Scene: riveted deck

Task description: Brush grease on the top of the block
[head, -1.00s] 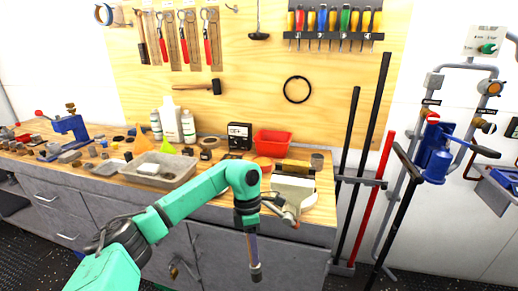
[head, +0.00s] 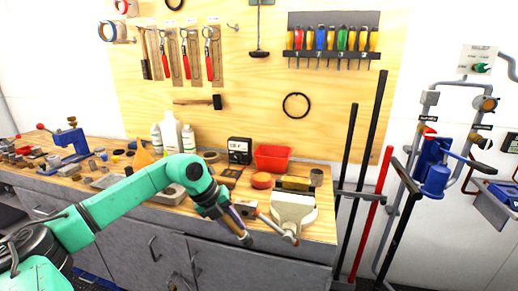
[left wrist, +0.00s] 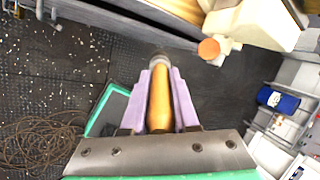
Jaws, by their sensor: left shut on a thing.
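My left gripper (head: 238,222) is shut on the wooden handle of a brush (left wrist: 160,100). In the left wrist view its purple fingers clasp the orange-brown handle, with a grey ferrule beyond. In the head view the brush (head: 247,239) points down and right, its dark tip in front of the bench front. A small grey block-like piece (head: 246,208) sits by the bench's front edge, just behind the gripper and partly hidden; I cannot tell for sure that it is the block. A round orange tin (head: 262,180) stands behind it. My right gripper is not in view.
A red bin (head: 272,158), a black box (head: 239,151) and white bottles (head: 188,138) stand at the back. Long bars (head: 345,190) lean at the right.

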